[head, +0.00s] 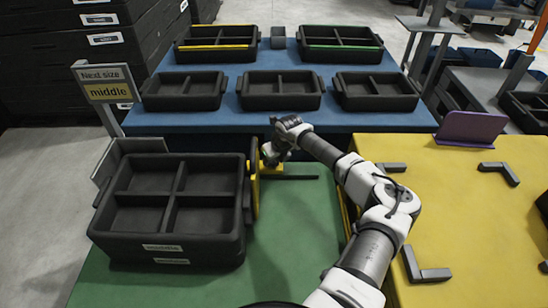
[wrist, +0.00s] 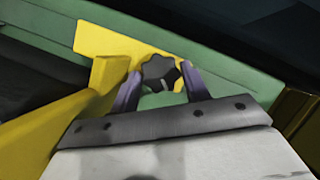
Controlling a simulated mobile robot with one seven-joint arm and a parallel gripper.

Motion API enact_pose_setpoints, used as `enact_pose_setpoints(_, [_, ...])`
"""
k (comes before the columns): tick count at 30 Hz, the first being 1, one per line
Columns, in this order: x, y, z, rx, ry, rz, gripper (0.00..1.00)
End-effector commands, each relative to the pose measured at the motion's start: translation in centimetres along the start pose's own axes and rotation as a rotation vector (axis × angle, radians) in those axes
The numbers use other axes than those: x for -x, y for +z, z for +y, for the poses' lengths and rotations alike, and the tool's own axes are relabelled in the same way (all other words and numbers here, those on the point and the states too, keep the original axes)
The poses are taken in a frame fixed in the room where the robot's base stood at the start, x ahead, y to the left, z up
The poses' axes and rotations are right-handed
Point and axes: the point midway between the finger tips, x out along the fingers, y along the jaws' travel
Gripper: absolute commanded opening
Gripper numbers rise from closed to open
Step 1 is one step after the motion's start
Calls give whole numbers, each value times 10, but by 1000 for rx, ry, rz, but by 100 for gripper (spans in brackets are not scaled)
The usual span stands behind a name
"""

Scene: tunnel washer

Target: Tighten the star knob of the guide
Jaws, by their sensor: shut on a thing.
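In the head view my gripper (head: 270,155) reaches the guide's far end and hides the knob.
A black four-compartment crate (head: 178,252) labelled "middle" stands on the green table (head: 290,235). A dark slot (head: 300,177) runs right of the guide. A sign (head: 106,85) reads "Next size middle". Several black bins (head: 280,104) stand on the blue table behind. Dark L-shaped pieces (head: 430,274) lie on the yellow table.

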Motion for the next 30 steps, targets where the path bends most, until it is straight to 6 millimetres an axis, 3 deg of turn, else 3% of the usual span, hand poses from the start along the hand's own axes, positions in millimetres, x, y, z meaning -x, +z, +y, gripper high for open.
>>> enact_pose_setpoints(3, [0,0,0,1,1,2,23])
enact_pose_setpoints(4, [0,0,0,1,1,2,50])
enact_pose_setpoints(8, [0,0,0,1,1,2,67])
enact_pose_setpoints(20, [-2,-1,0,34,14,0,68])
enact_pose_setpoints(30, [-5,-1,-2,267,112,-1,68])
